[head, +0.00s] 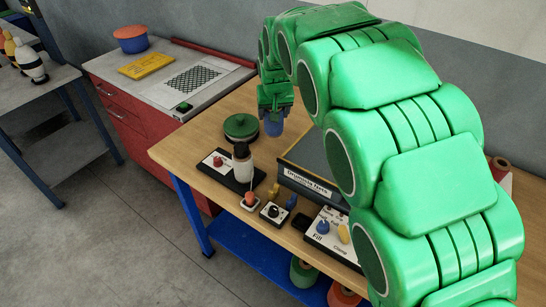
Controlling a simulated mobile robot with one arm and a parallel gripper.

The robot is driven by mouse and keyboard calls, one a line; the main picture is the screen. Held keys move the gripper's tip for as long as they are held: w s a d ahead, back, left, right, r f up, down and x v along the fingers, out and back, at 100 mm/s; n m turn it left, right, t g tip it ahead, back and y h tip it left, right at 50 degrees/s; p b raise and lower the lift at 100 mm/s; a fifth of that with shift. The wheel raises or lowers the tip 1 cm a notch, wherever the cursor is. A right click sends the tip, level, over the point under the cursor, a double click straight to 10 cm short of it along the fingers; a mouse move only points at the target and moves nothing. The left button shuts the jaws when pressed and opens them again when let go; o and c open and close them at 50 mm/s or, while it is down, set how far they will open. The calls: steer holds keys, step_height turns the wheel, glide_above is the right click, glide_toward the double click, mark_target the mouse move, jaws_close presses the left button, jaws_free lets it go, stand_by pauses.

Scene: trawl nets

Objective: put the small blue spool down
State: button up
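My gripper (274,108) hangs at the end of my green arm over the back part of the wooden table (212,145). The small blue spool (273,126) shows just below the gripper's fingers, which appear closed around its top. The spool looks upright. I cannot tell whether its bottom touches the table or is a little above it. Its upper part is hidden by the gripper.
A green-lidded round pot (241,127) stands left of the spool. A white bottle with a dark top (242,164) is nearer the front. A grey drawing-keys box (305,184) lies to the right, partly behind my arm. Bare wood shows at the table's left.

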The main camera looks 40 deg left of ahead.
mark_target(273, 131)
steer(key=shift+m, duration=0.4)
steer(key=shift+s+d+f, duration=0.1)
steer(key=shift+s+f, duration=0.1)
steer(key=shift+f, duration=1.5)
steer(key=shift+s+d+f, duration=0.1)
steer(key=shift+s+f, duration=0.15)
steer(key=shift+f, duration=1.4)
steer(key=shift+s+d+f, duration=0.1)
steer(key=shift+s+f, duration=0.1)
steer(key=shift+f, duration=1.5)
steer(key=o, duration=1.1)
steer(key=shift+f, duration=0.15)
steer(key=v, duration=1.2)
steer(key=shift+s+a, duration=0.15)
steer(key=shift+o, duration=0.3)
